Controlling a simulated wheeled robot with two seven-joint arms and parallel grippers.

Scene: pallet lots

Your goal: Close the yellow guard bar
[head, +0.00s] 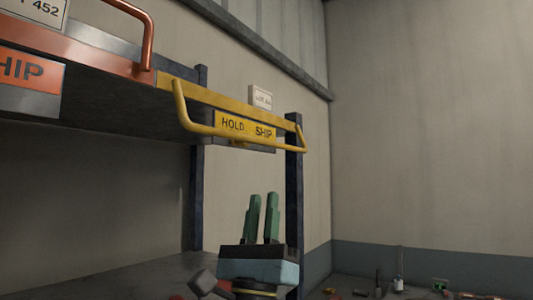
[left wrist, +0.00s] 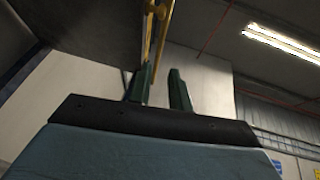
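The yellow guard bar (head: 229,138) is a bent tube at the front edge of the upper shelf in the head view. It hangs out and down from the yellow edge rail (head: 222,100), in front of a yellow plate (head: 245,126) with partly covered lettering reading HOLD and SHIP. My left gripper (head: 263,197) points up below the bar's right half, its green fingers apart and empty. In the left wrist view the fingers (left wrist: 160,85) are also apart, and a yellow bar (left wrist: 163,30) rises above the left finger. They look clear of it. My right gripper is not in view.
An orange bar (head: 147,45) and an orange SHIP label (head: 25,67) are on the shelf section to the left. Dark blue rack posts (head: 293,190) stand behind the gripper. Small items (head: 398,283) lie low at the right. The space right of the rack is open.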

